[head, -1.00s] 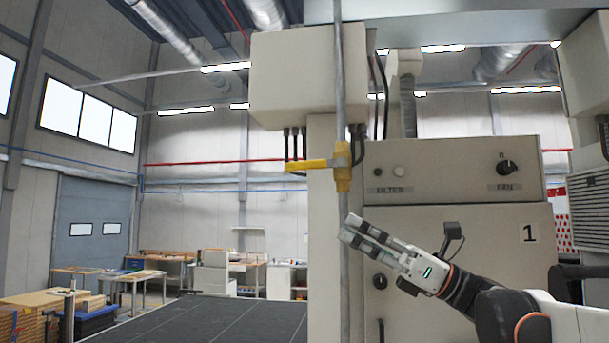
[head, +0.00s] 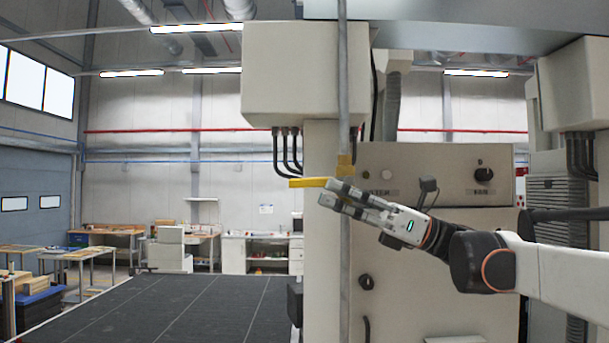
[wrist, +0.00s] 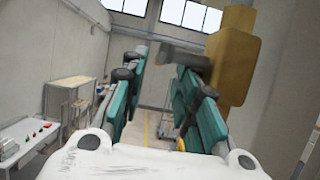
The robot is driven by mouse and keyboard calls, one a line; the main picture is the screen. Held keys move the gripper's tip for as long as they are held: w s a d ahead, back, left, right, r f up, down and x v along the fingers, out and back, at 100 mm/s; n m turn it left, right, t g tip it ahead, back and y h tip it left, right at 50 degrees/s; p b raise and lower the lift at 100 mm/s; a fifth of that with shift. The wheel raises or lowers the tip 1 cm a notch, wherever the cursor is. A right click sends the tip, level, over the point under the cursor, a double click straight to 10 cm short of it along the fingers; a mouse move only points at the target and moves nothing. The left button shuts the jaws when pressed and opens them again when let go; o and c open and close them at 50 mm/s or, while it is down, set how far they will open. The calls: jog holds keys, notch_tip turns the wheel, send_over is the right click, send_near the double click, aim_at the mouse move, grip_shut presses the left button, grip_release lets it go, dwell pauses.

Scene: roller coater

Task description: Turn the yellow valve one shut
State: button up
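The yellow valve sits on the grey vertical pipe. Its handle (head: 305,182) points left, roughly level, and its body (head: 345,162) shows above my gripper. My gripper (head: 329,192) is at the valve in the head view, its fingertips overlapping the handle's right end and hiding part of the valve. In the wrist view the two fingers of my gripper (wrist: 168,75) stand apart with nothing clearly held between them. A yellow valve part (wrist: 232,55) is just beyond the right finger there. I cannot tell whether a finger touches it.
The grey pipe (head: 343,90) runs up in front of the machine cabinet (head: 430,165). A beige box (head: 290,75) with cables hangs above the handle. A dark conveyor bed (head: 200,310) lies lower left, with open air above it.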

aim_at(307, 183)
jog(key=p+x, duration=0.1)
jog(key=x, duration=0.5)
grip_shut()
